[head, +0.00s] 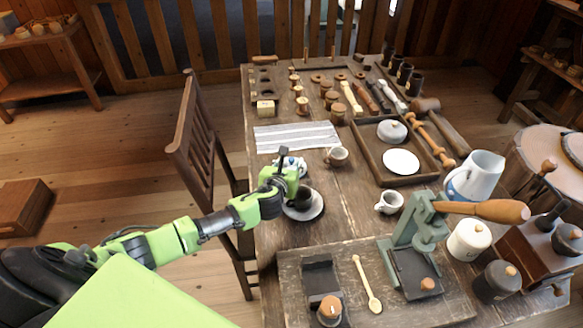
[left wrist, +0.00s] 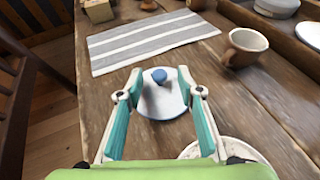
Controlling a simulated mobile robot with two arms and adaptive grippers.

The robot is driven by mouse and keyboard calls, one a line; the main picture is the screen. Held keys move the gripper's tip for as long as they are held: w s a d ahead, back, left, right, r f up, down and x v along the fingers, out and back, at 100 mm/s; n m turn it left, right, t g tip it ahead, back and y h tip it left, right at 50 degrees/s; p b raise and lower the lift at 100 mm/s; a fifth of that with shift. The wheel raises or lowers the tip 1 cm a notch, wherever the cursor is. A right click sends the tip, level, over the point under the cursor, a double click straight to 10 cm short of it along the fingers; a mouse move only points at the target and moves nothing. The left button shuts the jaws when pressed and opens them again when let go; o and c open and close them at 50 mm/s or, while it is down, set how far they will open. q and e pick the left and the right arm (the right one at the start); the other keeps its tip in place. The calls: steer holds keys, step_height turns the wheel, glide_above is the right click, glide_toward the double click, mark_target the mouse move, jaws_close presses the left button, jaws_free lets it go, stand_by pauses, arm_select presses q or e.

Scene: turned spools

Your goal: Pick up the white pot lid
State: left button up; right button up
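The white pot lid (left wrist: 160,103) with a blue knob lies on the wooden table, just below the striped cloth in the left wrist view. In the head view the lid (head: 292,161) shows only in part behind my left gripper (head: 286,176). In the left wrist view my left gripper (left wrist: 159,80) is open, with one finger on each side of the lid in the picture. The knob appears between the fingertips, and nothing is gripped. I cannot tell whether the fingers touch the lid. My right gripper is in neither view.
A saucer with a dark cup (head: 303,207) stands just in front of the gripper. A brown-and-white mug (head: 337,156) stands to the right. The striped cloth (head: 297,137) lies behind. A wooden tray (head: 369,153) holds a grey lidded dish and white plate. A chair (head: 204,135) stands at left.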

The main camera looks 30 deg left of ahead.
arm_select(q)
jaws_close()
steer(key=shift+r, duration=0.15)
